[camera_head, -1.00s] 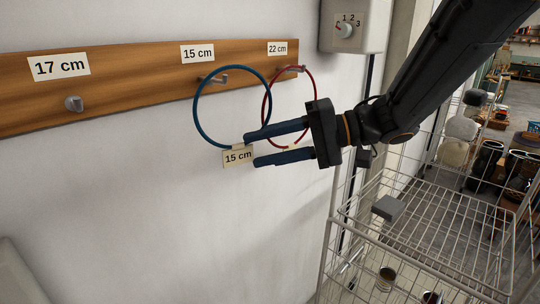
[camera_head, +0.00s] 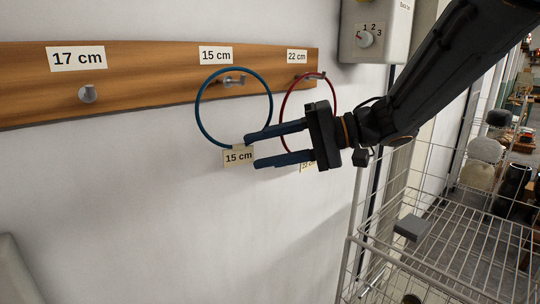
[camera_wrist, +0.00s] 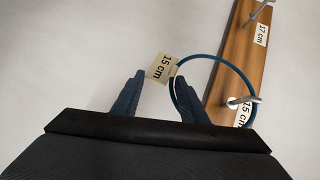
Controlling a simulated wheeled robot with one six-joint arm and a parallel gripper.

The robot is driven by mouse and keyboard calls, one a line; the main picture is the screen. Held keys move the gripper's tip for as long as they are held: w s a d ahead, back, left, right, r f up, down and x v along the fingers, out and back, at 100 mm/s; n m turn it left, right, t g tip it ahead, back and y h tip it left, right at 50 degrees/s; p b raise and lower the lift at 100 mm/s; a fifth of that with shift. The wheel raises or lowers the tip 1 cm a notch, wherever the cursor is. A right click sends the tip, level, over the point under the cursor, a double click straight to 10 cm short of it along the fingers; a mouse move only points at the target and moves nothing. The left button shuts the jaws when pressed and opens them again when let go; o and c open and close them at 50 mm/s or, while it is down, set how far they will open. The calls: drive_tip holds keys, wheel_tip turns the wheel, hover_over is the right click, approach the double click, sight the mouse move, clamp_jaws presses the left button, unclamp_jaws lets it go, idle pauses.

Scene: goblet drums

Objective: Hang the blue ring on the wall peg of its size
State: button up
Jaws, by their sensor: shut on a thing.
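The blue ring (camera_head: 197,108) is upright in front of the wall, with a tag reading 15 cm (camera_head: 238,156) at its bottom. My gripper (camera_head: 250,150) is shut on the ring's lower edge by the tag. The tag shows between the fingers in the wrist view (camera_wrist: 161,69). The 15 cm peg (camera_head: 232,81) appears inside the upper part of the ring's outline in the head view. In the wrist view the peg (camera_wrist: 243,100) overlaps the ring's far side (camera_wrist: 228,65). I cannot tell whether the peg passes through the ring.
The wooden board (camera_head: 150,80) also has a 17 cm peg (camera_head: 88,94), which is empty. A red ring (camera_head: 283,110) hangs on the 22 cm peg (camera_head: 310,75), partly behind my gripper. A grey switch box (camera_head: 376,30) and a wire rack (camera_head: 450,240) stand to the right.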

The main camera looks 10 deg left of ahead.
drive_tip(key=shift+w+a+f+p, duration=0.3)
drive_tip(key=shift+a+f+p, duration=0.15)
drive_tip(key=shift+p, duration=0.5)
drive_tip(key=shift+f, duration=0.25)
drive_tip(key=o, duration=1.3)
